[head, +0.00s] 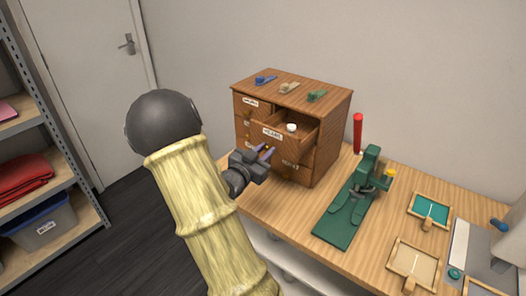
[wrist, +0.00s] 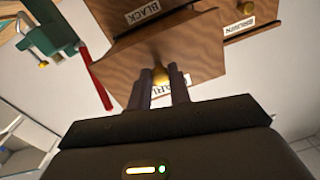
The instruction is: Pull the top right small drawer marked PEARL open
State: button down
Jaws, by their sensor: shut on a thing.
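The wooden drawer cabinet (head: 328,133) stands on the bench. Its top right drawer (head: 288,144), with a pale label (head: 272,132) on its front, is pulled out; its open top shows a small white round thing (head: 291,127) inside. My gripper (head: 267,153) is at the front of this drawer. In the wrist view my gripper (wrist: 163,80) has its fingers shut on the brass knob (wrist: 160,73). The label (wrist: 171,90) beside the knob is partly hidden by the fingers; its visible letters fit PEARL.
Labels BLACK (wrist: 142,12) and BROWN (wrist: 238,29) mark neighbouring drawers. Three small coloured items, one of them blue (head: 265,79), lie on the cabinet top. A green press (head: 345,205), a red upright rod (head: 357,133) and small framed trays (head: 429,210) stand to the right.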

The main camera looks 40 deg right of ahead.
jog(key=c, duration=1.3)
grip_release()
jog(key=v, duration=1.7)
jog(key=shift+a+b, duration=0.2)
jog(key=shift+b, duration=0.1)
